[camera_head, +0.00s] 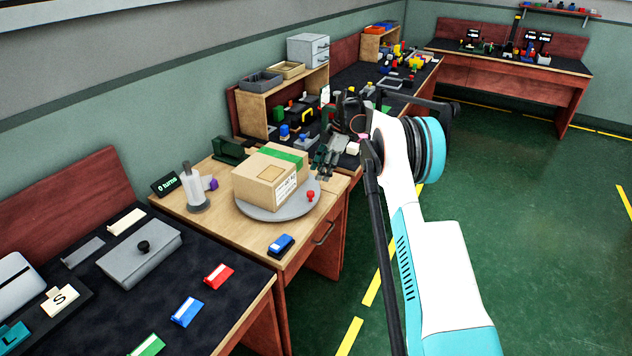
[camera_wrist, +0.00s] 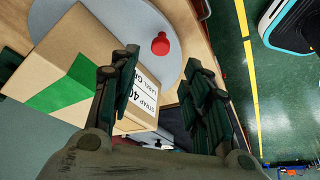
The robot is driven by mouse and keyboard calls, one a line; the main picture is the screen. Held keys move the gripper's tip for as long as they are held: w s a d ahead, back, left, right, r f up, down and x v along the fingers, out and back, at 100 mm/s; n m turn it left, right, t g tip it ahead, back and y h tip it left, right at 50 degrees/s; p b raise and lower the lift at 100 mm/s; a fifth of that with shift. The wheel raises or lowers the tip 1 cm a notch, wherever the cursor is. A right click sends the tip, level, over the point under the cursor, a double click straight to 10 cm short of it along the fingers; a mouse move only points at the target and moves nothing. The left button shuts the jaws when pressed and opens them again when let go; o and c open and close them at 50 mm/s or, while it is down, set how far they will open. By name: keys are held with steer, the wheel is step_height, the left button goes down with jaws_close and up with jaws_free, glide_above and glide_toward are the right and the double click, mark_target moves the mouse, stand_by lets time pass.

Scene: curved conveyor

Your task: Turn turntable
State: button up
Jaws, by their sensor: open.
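The turntable (camera_head: 262,214) is a grey round disc on a light wood table. A cardboard box (camera_head: 258,190) with green tape and a white label sits on it. A red knob (camera_head: 310,196) stands near the disc's right edge. My gripper (camera_head: 324,172) is open, behind and to the right of the box and apart from the knob. In the wrist view the box (camera_wrist: 58,52), the disc (camera_wrist: 135,14) and the red knob (camera_wrist: 160,44) show past my open, empty fingers (camera_wrist: 160,75); the knob lies beyond the gap between them.
A small display (camera_head: 167,184) reads "0 turns". A grey and white post (camera_head: 194,188) stands left of the disc. A blue block (camera_head: 281,244) lies in front. Cluttered dark benches adjoin the table on both sides; the green floor (camera_head: 520,220) at right is open.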

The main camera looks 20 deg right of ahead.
steer(key=shift+v, duration=1.45)
steer(key=s+a+r+m+t+h, duration=0.1)
steer(key=s+a+r+m, duration=0.35)
steer(key=s+r, duration=0.55)
steer(key=s+a+r+m+t+h, duration=0.2)
steer(key=s+a+r+m, duration=0.2)
steer(key=s+a+r, duration=0.5)
steer(key=s+r+m+t, duration=0.2)
steer(key=s+r+m, duration=0.2)
steer(key=s, duration=1)
steer(key=s+a+f+m+t, duration=0.1)
steer(key=s+f+m, duration=0.1)
steer(key=s+f, duration=0.2)
steer(key=s+f+m+h, duration=0.1)
steer(key=s+f, duration=0.3)
steer(key=s, duration=0.7)
steer(key=shift+s+a+m+t+h, duration=0.15)
steer(key=shift+a+m+t+h, duration=0.2)
steer(key=shift+m, duration=0.5)
